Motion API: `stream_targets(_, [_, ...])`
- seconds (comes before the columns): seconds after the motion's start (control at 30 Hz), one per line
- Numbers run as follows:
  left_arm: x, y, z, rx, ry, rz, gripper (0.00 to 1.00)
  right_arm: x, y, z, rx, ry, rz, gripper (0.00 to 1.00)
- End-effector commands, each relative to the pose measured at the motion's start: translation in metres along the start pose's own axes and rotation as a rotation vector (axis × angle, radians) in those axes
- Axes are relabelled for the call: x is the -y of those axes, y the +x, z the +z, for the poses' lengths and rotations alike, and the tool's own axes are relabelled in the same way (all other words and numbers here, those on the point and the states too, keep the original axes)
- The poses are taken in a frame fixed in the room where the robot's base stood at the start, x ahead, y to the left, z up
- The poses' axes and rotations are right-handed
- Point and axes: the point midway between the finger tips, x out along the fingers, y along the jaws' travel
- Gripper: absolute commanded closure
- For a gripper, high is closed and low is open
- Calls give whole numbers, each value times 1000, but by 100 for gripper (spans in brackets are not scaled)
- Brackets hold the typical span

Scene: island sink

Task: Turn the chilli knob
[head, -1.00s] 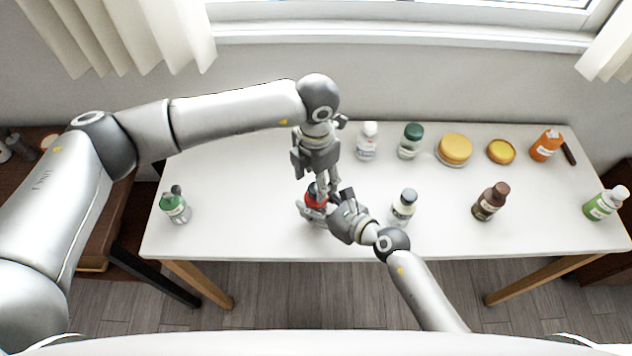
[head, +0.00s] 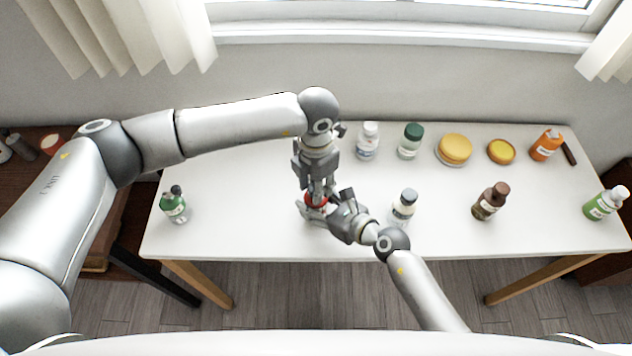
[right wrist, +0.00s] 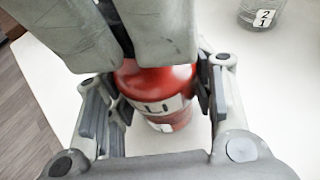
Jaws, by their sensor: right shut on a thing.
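The chilli bottle is red with a pale label ending in "LI"; it stands on the white table near its front edge in the head view (head: 316,201) and fills the middle of the right wrist view (right wrist: 155,92). My right gripper (head: 319,208) is shut on its body, one finger on each side. My left gripper (head: 319,188) points down at the bottle's top from above. Its grey fingers cross the upper part of the right wrist view (right wrist: 128,40) and hide the knob. I cannot tell whether they are closed on it.
Yellow-topped jars (head: 455,149) stand at the back. The left-middle tabletop is clear.

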Motion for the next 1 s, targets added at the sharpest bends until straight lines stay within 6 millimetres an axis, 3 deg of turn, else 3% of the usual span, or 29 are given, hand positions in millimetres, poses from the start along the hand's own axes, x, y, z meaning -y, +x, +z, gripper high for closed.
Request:
stream_targets(0.5, [0, -1, 0, 1, 431, 2, 93, 0, 0, 0, 0, 0, 0, 77])
stream_targets(0.93, [0, 0, 0, 1, 487, 1, 93, 0, 0, 0, -1, 0, 1, 77])
stream_targets(0.97, [0, 0, 0, 1, 487, 1, 66, 0, 0, 0, -1, 0, 1, 77])
stream_targets(1.0, [0, 0, 0, 1, 487, 1, 61, 0, 0, 0, -1, 0, 1, 77])
